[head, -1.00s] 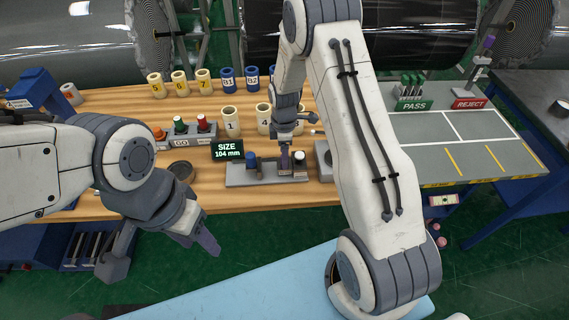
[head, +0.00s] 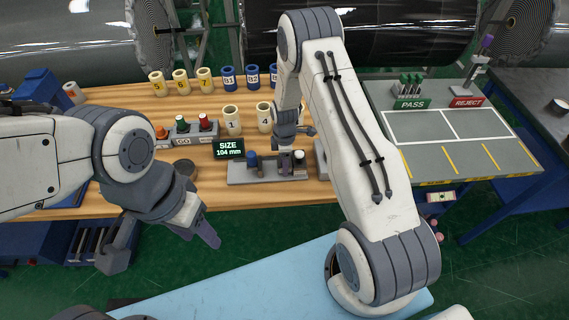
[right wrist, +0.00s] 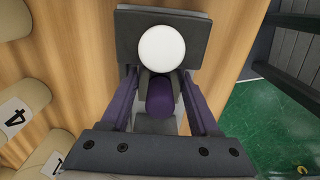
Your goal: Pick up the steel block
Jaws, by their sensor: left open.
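A grey bench fixture (head: 240,174) with a blue knob (head: 252,158) and a white knob (head: 299,155) stands near the table's front edge. My right gripper (head: 285,170) points down at it, beside the white knob. In the right wrist view its purple fingers (right wrist: 160,95) are apart, either side of a short purple cylinder (right wrist: 160,97) and a dark grey holder, with the white knob (right wrist: 162,47) beyond. I cannot identify the steel block for certain; a grey block (head: 322,158) right of the fixture is partly hidden by my right arm. My left gripper (head: 208,235) is open and empty, off the table's front.
A SIZE 104 mm sign (head: 229,148) stands behind the fixture. Numbered cream rolls (head: 232,121) and blue rolls (head: 252,76) stand further back. A button box (head: 185,132) is at left. A grey PASS/REJECT table (head: 440,160) is at right.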

